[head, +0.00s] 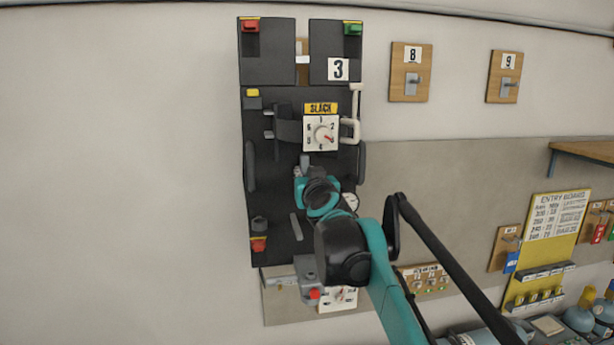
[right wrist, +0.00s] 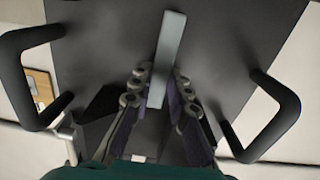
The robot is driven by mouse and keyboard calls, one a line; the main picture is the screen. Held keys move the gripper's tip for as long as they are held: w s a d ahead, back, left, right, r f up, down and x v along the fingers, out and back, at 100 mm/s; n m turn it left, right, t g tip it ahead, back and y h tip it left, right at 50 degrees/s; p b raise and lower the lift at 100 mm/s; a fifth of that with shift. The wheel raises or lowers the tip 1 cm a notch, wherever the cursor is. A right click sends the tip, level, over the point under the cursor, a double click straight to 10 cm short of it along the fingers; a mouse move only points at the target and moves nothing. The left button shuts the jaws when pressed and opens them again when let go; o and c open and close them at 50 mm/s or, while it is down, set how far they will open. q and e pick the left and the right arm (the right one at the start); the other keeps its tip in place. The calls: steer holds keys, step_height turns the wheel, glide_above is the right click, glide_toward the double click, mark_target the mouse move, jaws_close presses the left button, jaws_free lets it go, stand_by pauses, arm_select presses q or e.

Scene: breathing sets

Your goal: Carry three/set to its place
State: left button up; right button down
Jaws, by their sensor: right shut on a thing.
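The set marked 3 is a tall black body (head: 285,110) in front of the wall in the head view, with a "3" label (head: 338,69), a yellow "SLACK" label and a white dial (head: 322,134). My right gripper (head: 304,172) is against its middle, with its fingers largely hidden by my own wrist. In the right wrist view my right gripper (right wrist: 160,92) is shut around a grey bar (right wrist: 168,45) on the set's dark face. Black side handles stand left (right wrist: 30,75) and right (right wrist: 275,115) of it. My left gripper is not in view.
Wooden hook boards 8 (head: 411,72) and 9 (head: 504,76) are on the wall to the right. A shelf (head: 585,152), a yellow entry board (head: 548,235) and equipment are farther right. The wall left of the set is bare. A small dial panel (head: 338,298) shows below it.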

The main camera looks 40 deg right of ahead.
steer(key=x, duration=0.6)
steer(key=shift+w, duration=0.2)
stand_by(0.4)
steer(key=shift+f, duration=0.1)
stand_by(1.1)
